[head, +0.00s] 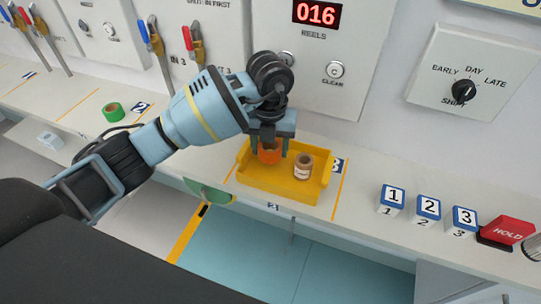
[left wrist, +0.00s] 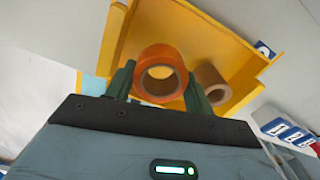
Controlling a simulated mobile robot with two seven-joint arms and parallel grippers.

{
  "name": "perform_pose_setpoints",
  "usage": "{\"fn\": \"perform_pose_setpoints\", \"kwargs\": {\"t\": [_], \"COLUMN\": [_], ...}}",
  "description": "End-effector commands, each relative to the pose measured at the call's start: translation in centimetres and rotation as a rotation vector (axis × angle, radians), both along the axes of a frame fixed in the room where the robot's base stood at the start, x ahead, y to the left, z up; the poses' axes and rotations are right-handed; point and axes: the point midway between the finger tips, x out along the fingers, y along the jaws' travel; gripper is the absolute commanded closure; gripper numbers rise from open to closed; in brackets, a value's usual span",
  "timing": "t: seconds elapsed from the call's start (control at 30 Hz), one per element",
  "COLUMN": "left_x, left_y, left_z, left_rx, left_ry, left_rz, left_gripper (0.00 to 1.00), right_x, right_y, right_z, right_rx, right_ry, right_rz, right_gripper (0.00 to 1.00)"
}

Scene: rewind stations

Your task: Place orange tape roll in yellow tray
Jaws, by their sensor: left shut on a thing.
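The orange tape roll (head: 269,154) is between the fingers of my left gripper (head: 272,147), which is shut on it, over the left part of the yellow tray (head: 262,187). In the left wrist view the orange roll (left wrist: 161,73) sits between the two dark green fingers (left wrist: 159,84), with the yellow tray (left wrist: 197,27) behind it. Whether the roll touches the tray floor I cannot tell. A brown tape roll (head: 303,166) stands in the right part of the tray, just right of the orange roll. My right gripper is not in view.
A green tape roll (head: 113,111) lies farther left on the counter. Numbered blocks (head: 391,199) and a red HOLD button (head: 508,231) are to the right. A panel with a red display (head: 317,14) rises behind the tray. Counter between tray and blocks is clear.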

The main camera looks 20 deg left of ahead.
Motion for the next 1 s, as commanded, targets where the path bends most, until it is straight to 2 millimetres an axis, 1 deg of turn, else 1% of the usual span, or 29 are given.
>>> {"fn": "perform_pose_setpoints", "kwargs": {"t": [0.07,0.17,0.3,0.4,0.67,0.8,0.83,0.9,1.0], "left_x": [0.0,0.0,-0.1,-0.1,0.0,0.0,0.0,0.0,0.0], "left_y": [0.0,0.0,0.0,0.0,0.0,0.0,0.0,0.0,0.0], "left_z": [0.0,-0.8,-2.7,-3.7,-3.7,-4.1,-4.1,-4.0,-4.0], "left_rx": [0.0,0.001,0.0,0.002,0.0,0.001,0.0,0.0,0.001], "left_ry": [0.0,0.001,0.003,0.002,-0.001,0.0,-0.001,-0.001,-0.001], "left_rz": [0.0,0.0,0.0,-0.001,-0.001,-0.001,-0.001,-0.001,-0.001], "left_gripper": [0.7,0.7,0.7,0.7,0.7,0.7,0.45,0.38,0.38], "right_x": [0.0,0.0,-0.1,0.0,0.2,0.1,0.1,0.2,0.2], "right_y": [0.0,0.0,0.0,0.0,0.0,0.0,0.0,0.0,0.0], "right_z": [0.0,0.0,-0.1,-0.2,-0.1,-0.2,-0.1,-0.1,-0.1], "right_rx": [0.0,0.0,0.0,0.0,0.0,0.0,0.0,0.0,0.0], "right_ry": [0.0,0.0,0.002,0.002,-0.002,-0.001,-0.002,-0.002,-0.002], "right_rz": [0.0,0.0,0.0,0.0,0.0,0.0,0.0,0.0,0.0], "right_gripper": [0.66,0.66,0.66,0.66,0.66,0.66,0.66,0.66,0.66]}}
